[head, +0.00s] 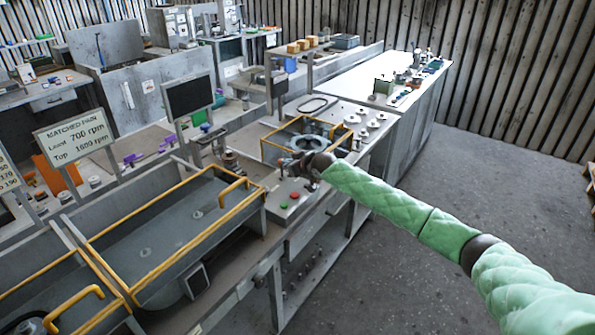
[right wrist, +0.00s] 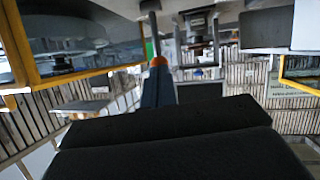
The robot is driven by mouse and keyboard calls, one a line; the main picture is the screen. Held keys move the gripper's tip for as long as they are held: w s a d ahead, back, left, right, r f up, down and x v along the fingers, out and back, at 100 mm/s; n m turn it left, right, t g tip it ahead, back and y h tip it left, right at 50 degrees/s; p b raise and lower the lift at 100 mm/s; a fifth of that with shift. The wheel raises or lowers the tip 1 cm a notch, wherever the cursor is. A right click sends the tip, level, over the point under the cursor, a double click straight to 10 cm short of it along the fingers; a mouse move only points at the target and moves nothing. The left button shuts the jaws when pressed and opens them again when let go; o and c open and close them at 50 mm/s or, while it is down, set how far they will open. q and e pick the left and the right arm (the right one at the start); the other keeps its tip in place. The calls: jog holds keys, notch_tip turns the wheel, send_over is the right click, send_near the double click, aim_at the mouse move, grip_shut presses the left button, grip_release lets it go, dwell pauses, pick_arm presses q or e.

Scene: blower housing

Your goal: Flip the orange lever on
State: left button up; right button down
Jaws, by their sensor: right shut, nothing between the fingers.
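In the right wrist view the orange lever (right wrist: 158,61) shows as a small orange end with a grey stem (right wrist: 152,28) above it in the picture. My right gripper (right wrist: 158,86) is shut and empty. Its narrow blue-grey fingers point at the orange end and overlap it in the picture; I cannot tell if they touch. In the head view my right gripper (head: 288,166) is over the bench, just behind a control box (head: 288,198) with red and green buttons. I cannot make out the lever there. My left gripper is not in view.
A yellow-framed housing (head: 283,140) stands close beside my right gripper. A dark screen (head: 188,95) stands to the left. A large trough with yellow rails (head: 175,262) lies at the front left. The floor (head: 480,185) at the right is clear.

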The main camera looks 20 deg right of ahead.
jog(key=shift+w+a+r+g, duration=0.1)
jog(key=shift+w+a+g, duration=0.25)
jog(key=shift+w+g, duration=0.05)
jog(key=shift+w+a, duration=0.3)
jog(key=shift+w, duration=0.1)
jog(key=shift+w+r, duration=0.1)
jog(key=shift+r, duration=0.1)
jog(key=shift+r+p, duration=0.45)
jog(key=shift+r, duration=0.3)
